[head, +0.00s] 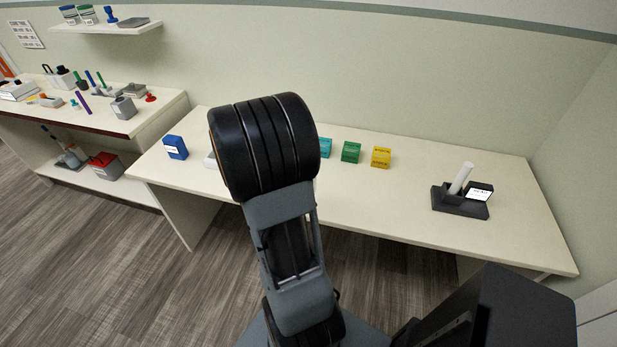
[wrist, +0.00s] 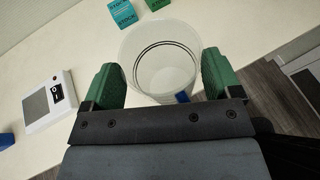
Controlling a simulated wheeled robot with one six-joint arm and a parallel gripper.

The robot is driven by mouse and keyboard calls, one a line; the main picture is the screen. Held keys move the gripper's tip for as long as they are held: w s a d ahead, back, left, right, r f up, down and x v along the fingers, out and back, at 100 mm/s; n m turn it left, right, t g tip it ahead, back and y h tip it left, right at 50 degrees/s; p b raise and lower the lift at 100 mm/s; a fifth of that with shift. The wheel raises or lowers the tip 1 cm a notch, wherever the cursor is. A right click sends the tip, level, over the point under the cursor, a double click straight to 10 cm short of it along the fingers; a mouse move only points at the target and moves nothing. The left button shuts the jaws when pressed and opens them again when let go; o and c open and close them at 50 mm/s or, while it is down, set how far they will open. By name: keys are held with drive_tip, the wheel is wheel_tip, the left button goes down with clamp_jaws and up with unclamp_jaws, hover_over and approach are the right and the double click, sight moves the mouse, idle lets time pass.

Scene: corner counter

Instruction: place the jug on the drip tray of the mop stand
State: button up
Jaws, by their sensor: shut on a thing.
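The jug (wrist: 165,62) is a clear, open-topped vessel with dark rings near its rim. In the wrist view it sits between the two green fingers of my gripper (wrist: 160,80), which is shut on it. In the head view my arm hides the gripper and the jug. A black stand (head: 460,207) with a tilted white cylinder and a white label is on the right part of the counter. The label is too small to read, so I cannot tell whether this is the mop stand. No drip tray can be made out for certain.
Teal, green (head: 351,152) and yellow (head: 381,157) blocks stand along the back of the counter, a blue block (head: 175,147) at its left. A white device (wrist: 50,103) lies left of the jug. The counter between yellow block and black stand is clear. Left shelves are cluttered.

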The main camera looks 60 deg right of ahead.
drive_tip(key=w+d+f+p, duration=0.2)
drive_tip(key=w+d+f, duration=0.2)
drive_tip(key=d+f, duration=0.6)
wheel_tip(320, 180, down, 2)
drive_tip(key=shift+w+d, duration=0.35)
drive_tip(key=shift+f, duration=0.2)
drive_tip(key=o, duration=1)
drive_tip(key=shift+o, duration=0.2)
